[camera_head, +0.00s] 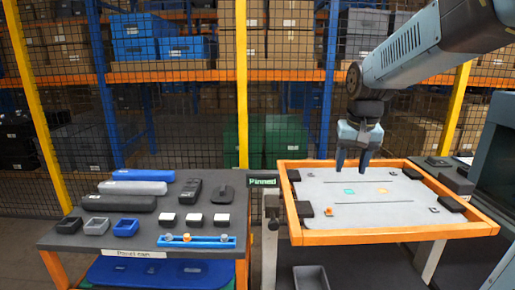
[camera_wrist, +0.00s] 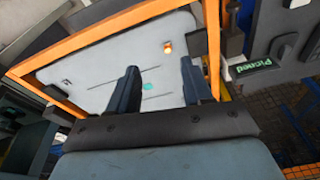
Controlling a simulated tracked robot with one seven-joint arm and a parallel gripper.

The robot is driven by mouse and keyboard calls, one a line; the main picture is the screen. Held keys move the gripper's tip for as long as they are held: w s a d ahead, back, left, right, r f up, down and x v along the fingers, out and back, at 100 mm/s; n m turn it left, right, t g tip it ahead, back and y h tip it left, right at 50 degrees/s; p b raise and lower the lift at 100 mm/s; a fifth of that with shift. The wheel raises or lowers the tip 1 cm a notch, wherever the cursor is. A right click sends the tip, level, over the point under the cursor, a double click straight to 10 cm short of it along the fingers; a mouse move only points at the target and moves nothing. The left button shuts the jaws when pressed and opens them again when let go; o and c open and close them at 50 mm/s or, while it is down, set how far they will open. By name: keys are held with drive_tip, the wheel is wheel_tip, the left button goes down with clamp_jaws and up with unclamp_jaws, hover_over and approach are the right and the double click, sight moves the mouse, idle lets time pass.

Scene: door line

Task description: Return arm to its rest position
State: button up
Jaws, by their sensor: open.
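My gripper (camera_head: 353,160) hangs from my arm at the upper right of the head view, pointing down above the orange-framed work panel (camera_head: 390,237). Its two fingers are apart with nothing between them. In the wrist view my gripper (camera_wrist: 160,82) shows both dark fingers spread over the pale panel surface (camera_wrist: 92,75). The teal spot also shows between the fingers in the wrist view (camera_wrist: 147,86).
A dark table (camera_head: 80,240) at left holds several black and blue parts, small bins and a blue tray (camera_head: 196,241). A green sign reading "Pinned" (camera_head: 263,181) stands between table and panel. Mesh fencing with yellow posts (camera_head: 241,90) and stocked shelves are behind.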

drive_tip(key=s+n+t, duration=0.1)
drive_tip(key=s+t, duration=0.2)
drive_tip(key=s, duration=1.4)
drive_tip(key=shift+r+n, duration=0.2)
drive_tip(key=shift+n, duration=0.2)
